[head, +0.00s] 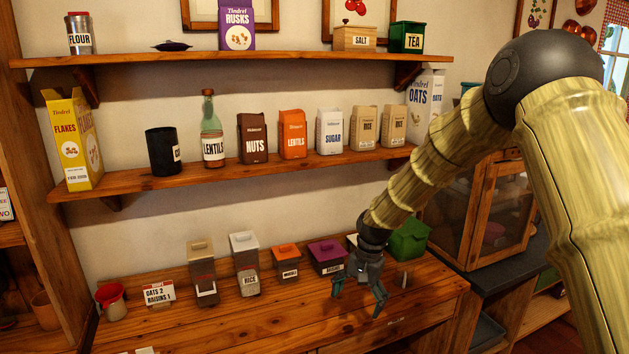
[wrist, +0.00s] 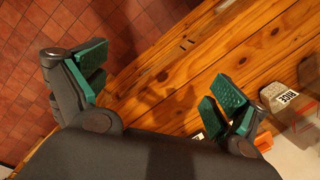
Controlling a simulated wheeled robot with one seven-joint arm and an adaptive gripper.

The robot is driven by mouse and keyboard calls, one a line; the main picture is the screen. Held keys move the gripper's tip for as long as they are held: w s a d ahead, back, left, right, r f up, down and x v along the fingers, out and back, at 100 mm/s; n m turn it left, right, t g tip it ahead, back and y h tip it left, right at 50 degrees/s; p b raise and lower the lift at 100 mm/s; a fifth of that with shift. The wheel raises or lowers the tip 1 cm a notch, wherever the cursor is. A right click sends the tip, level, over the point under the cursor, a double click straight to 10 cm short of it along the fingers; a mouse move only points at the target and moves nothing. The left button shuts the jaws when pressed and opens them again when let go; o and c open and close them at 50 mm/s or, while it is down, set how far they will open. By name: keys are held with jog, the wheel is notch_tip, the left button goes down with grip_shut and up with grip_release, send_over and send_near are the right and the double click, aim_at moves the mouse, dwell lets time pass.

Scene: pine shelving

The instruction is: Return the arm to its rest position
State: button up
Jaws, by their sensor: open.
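My gripper (head: 358,296) hangs at the end of my bamboo-textured arm, above the right part of the wooden counter (head: 300,326). Its fingers point down and stand apart, with nothing between them. In the wrist view my gripper (wrist: 165,85) shows its green finger pads spread wide over bare counter planks (wrist: 175,75). The arm reaches in from the right side of the head view and bends down at a dark round joint. The gripper partly hides the containers behind it.
Behind the gripper stand a purple-lidded box (head: 327,256), an orange-lidded box (head: 287,262), a rice canister (head: 245,264) and a green bin (head: 410,240). Two shelves (head: 235,176) with packets are above. A wooden cabinet (head: 490,210) stands at right. The counter's front left is mostly clear.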

jog(key=s+d+f+n+b, duration=0.1)
jog(key=s+d+f+b, duration=0.1)
jog(key=s+f, duration=0.95)
jog(key=s+d+f+n+b, duration=0.15)
jog(key=s+f, duration=0.55)
jog(key=f, duration=0.9)
jog(key=s+d+f+n+b, duration=0.1)
jog(key=s+f, duration=0.3)
jog(key=s, duration=0.5)
jog(key=s+d+f+n+h+b, duration=0.1)
jog(key=s+d+f, duration=0.3)
jog(key=s, duration=0.6)
jog(key=s+d+f+n+b, duration=0.1)
jog(key=s+f, duration=0.3)
jog(key=s, duration=0.5)
jog(key=shift+s+d, duration=0.35)
jog(key=shift+d, duration=0.45)
jog(key=shift+f+n, duration=0.1)
jog(key=shift+n, duration=0.15)
